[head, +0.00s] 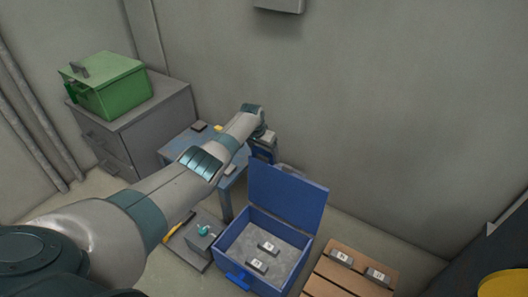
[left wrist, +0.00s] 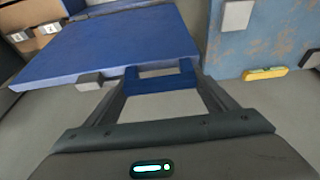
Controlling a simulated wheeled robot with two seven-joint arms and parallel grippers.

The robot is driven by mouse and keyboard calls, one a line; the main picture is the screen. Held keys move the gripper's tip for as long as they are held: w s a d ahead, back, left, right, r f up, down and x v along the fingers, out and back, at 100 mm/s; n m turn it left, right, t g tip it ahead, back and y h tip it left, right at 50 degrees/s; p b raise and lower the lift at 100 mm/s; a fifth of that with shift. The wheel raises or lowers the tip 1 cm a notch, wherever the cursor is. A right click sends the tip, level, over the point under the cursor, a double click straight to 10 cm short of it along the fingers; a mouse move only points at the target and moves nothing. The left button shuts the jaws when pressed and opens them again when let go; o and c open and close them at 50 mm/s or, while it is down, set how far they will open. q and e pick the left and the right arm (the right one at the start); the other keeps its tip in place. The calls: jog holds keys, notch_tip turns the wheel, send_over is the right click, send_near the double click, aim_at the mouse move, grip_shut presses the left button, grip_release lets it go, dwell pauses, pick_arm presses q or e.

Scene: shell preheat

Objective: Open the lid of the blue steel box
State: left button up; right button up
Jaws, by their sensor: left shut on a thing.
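The blue steel box (head: 225,240) stands on the floor in the head view. Its lid (head: 287,197) is raised to a steep, near upright angle, so the inside shows. Two small grey blocks (head: 257,266) with pale labels lie in the box. My left gripper (head: 264,152) is at the lid's upper left edge, its fingertips partly hidden there. In the left wrist view the lid (left wrist: 110,45) fills the upper left. The fingers of my left gripper (left wrist: 160,82) are shut on a blue handle bar (left wrist: 160,72) at the lid's edge. My right gripper is not in view.
A blue worn table (head: 185,148) stands behind my left arm, with a yellow item (left wrist: 265,73) on it. A grey cabinet (head: 150,115) carries a green box (head: 115,88). A wooden pallet (head: 335,275) with labelled blocks lies right of the blue box.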

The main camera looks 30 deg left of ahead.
pick_arm(q)
jog(key=shift+w, duration=0.4)
jog(key=o, duration=1.5)
